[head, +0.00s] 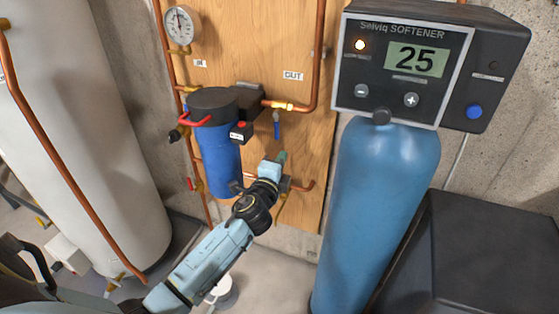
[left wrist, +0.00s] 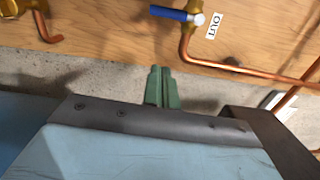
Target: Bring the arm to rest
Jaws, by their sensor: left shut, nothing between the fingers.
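My left arm (head: 215,254) comes in from the lower left in the head view and reaches up toward the wooden panel. Its gripper (head: 281,158) is in front of the panel, to the right of the blue filter housing and left of the blue softener tank. In the left wrist view the green fingers (left wrist: 161,88) are together, with nothing between them. I cannot tell the exact gap between the fingers and the panel. My right gripper is not in view.
The blue filter housing (head: 215,160) and copper pipes hang on the wooden panel (head: 325,150). A blue-handled valve (head: 277,129) is above the gripper. The softener tank (head: 375,210) bears a display reading 25. A white tank (head: 75,140) stands left, a black bin (head: 470,260) right.

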